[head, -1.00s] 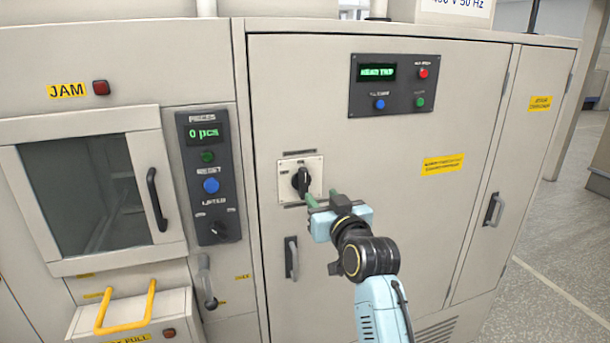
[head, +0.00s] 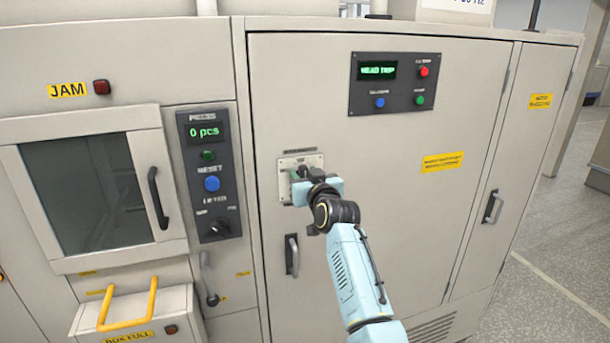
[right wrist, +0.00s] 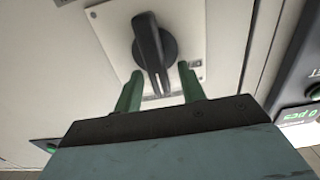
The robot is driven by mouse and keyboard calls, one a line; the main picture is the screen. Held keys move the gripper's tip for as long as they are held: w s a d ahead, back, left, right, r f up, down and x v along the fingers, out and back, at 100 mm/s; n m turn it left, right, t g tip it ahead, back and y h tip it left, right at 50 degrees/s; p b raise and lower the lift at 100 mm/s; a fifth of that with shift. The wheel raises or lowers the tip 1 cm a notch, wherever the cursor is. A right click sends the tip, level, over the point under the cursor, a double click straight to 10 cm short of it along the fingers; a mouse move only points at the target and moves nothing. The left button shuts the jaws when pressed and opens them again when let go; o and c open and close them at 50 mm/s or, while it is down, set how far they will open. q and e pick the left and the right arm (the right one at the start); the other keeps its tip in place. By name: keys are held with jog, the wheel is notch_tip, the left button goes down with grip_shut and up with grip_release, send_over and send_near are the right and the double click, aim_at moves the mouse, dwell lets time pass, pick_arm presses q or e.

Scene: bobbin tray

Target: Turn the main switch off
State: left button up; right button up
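The main switch is a black rotary knob (right wrist: 153,50) on a pale square plate (head: 287,164) on the cabinet door. In the head view the knob is mostly hidden behind my right gripper (head: 301,178). In the right wrist view my right gripper (right wrist: 158,88) is open, with its green fingers on either side of the knob's lower end. A gap shows between the knob and each finger. The knob's pointer end lies toward the gripper. My left gripper is not in view.
A door handle (head: 292,256) sits just below the switch plate. The counter panel (head: 208,172) with a lifter knob is to the left. The yellow handle (head: 127,312) projects at lower left.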

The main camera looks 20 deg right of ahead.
jog(key=shift+w, duration=0.15)
grip_shut()
